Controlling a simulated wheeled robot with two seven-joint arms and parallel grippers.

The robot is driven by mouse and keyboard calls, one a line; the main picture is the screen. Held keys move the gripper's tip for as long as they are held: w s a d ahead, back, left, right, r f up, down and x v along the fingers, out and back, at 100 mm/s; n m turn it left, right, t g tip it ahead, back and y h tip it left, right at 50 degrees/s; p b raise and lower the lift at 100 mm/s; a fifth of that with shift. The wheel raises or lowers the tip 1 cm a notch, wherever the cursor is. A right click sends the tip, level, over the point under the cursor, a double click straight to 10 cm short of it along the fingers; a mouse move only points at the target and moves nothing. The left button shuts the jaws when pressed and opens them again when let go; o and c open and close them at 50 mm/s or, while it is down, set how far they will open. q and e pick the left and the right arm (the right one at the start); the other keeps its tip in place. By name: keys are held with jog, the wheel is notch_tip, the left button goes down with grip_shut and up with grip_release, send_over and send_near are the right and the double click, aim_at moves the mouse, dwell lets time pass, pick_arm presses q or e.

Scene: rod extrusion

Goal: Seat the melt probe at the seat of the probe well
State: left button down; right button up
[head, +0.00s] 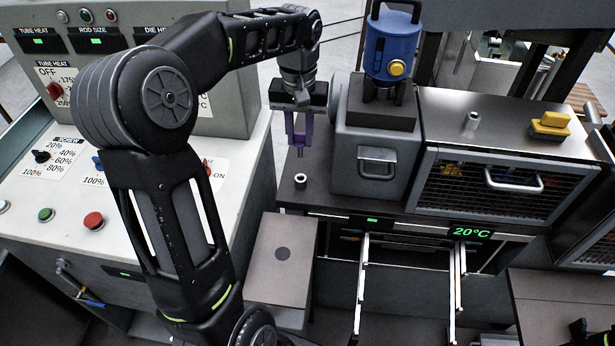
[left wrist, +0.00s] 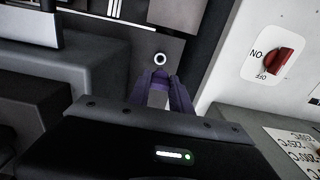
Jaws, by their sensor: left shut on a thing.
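My left gripper (head: 299,143) points down with purple fingers and is shut on the melt probe (head: 300,152). Only a short, thin grey lower part of the probe shows below the fingers; the rest is hidden. The probe well (head: 300,180) is a small light ring with a dark hole on the dark bench top. In the head view the probe tip appears above the ring and apart from it. In the left wrist view the ring (left wrist: 159,59) lies beyond the purple fingertips (left wrist: 160,76), and its hole looks empty.
A grey housing (head: 375,150) with a blue motor unit (head: 391,45) stands close right of the well. A mesh-fronted cabinet (head: 500,185) is farther right. The control console (head: 60,180) fills the left. Bare dark bench top (head: 312,200) surrounds the well.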

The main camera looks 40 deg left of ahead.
aim_at(300, 142)
pick_arm(q)
jog(key=shift+s, duration=0.1)
notch_tip(300, 142, down, 5)
jog(key=shift+f, duration=0.1)
dwell(0.4)
notch_tip(300, 142, down, 4)
jog(key=shift+r+p, duration=0.25)
jog(key=shift+p, duration=0.45)
jog(key=shift+f, duration=0.45)
jog(key=shift+f, duration=0.1)
